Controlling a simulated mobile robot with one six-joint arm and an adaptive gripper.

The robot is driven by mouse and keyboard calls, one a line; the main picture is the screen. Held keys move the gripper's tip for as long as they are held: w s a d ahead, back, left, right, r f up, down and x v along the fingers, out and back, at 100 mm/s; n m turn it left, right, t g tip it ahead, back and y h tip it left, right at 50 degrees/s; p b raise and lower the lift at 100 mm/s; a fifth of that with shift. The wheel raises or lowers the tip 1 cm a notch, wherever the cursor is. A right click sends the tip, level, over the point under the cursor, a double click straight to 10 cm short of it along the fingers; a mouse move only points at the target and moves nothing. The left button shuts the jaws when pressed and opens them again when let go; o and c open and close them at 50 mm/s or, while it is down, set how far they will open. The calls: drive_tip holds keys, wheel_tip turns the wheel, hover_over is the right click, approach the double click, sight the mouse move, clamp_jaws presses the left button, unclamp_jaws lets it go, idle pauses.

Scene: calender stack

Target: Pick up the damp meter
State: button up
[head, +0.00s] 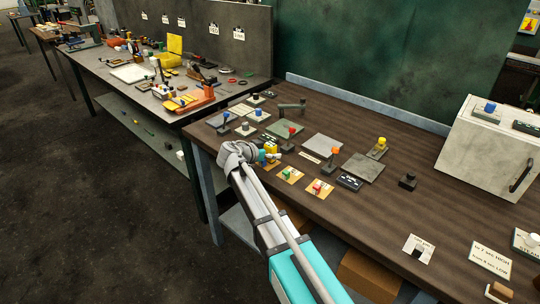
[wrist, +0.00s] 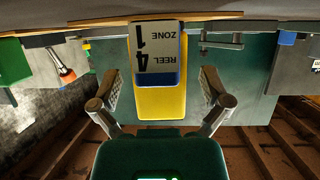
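A yellow block-like object (wrist: 160,103), which looks like the damp meter, shows in the wrist view with a dark blue band and a grey face marked "ZONE 1 REEL 4", upside down in the picture. My gripper (wrist: 160,82) is open, with one finger on each side of the yellow body and a visible gap on both sides. In the head view the yellow object (head: 271,148) is just beyond my gripper (head: 262,157) at the front left of the brown bench, partly hidden by it. I cannot tell how far the fingertips are from it in depth.
The brown bench (head: 400,208) carries several knobbed levers close by, including a red-knobbed one (head: 290,133) and an orange-knobbed one (head: 334,152). Small cards with a green block (head: 288,174) and a red block (head: 317,188) lie near the front edge. A pale box (head: 492,140) stands right.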

clamp_jaws()
drive_tip(key=shift+r, duration=0.1)
idle(0.4)
wheel_tip(320, 180, up, 2)
drive_tip(key=p, duration=0.2)
drive_tip(key=shift+r+p, duration=0.25)
drive_tip(key=shift+p, duration=0.1)
drive_tip(key=s+d+r+p, duration=0.1)
drive_tip(key=s+r+p, duration=0.9)
drive_tip(key=s, duration=0.4)
drive_tip(key=shift+d+r, duration=0.15)
drive_tip(key=shift+d, duration=0.1)
